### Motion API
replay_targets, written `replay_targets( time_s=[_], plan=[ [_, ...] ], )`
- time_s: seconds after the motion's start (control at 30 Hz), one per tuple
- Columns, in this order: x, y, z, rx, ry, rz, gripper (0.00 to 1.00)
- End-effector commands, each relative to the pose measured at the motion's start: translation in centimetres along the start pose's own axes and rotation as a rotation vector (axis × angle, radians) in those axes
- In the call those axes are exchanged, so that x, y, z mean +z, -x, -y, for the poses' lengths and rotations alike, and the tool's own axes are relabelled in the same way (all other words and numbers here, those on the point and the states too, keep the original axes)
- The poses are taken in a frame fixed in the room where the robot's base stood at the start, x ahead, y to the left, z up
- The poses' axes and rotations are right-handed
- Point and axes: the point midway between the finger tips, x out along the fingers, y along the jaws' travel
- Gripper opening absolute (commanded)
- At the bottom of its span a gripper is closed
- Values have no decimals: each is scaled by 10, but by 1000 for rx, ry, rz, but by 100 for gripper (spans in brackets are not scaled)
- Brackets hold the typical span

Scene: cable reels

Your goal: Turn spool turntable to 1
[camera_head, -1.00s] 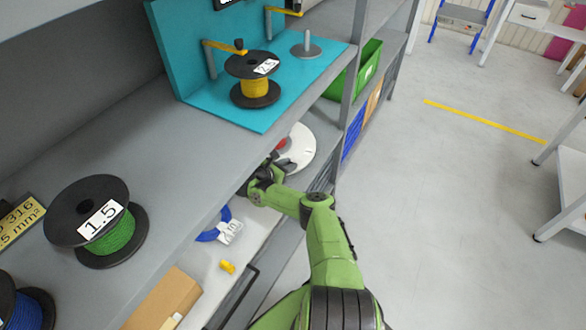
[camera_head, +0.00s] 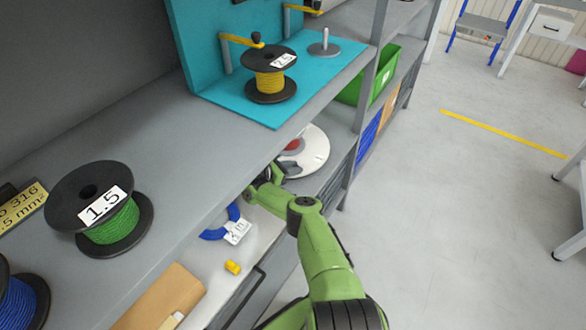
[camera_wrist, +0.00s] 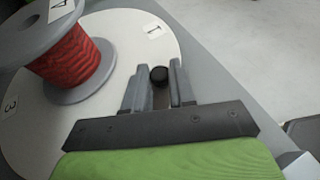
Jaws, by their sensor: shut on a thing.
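The spool turntable (camera_head: 317,150) is a white disc on the lower shelf, partly under the upper shelf. It also fills the left of the wrist view (camera_wrist: 110,110), with a "1" label (camera_wrist: 154,29) near its far edge and a "3" label (camera_wrist: 10,108) at the left. A red spool (camera_wrist: 75,65) with grey flanges stands on it. A black knob (camera_wrist: 159,74) sits near its rim. My gripper (camera_wrist: 158,86) is shut on the knob, one finger on each side. In the head view my gripper (camera_head: 272,174) is partly hidden by the shelf edge.
The upper shelf holds a green spool marked 1.5 (camera_head: 110,225) and a yellow spool (camera_head: 270,83) on a teal stand (camera_head: 225,93). A blue cable coil (camera_head: 213,234) and a small yellow piece (camera_head: 232,267) lie on the lower shelf. Open floor (camera_head: 450,230) lies right.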

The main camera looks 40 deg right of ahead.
Motion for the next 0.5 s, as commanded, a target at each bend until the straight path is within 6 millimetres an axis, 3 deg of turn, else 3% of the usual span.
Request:
replay_targets(
  time_s=[0.13,0.17,0.27,0.5],
  plan=[
    [1,0,-1,3,0,0,0],
    [1,0,-1,3,0,0,29],
    [1,0,-1,3,0,0,45],
    [0,0,0,2,0,0,48]
  ],
)
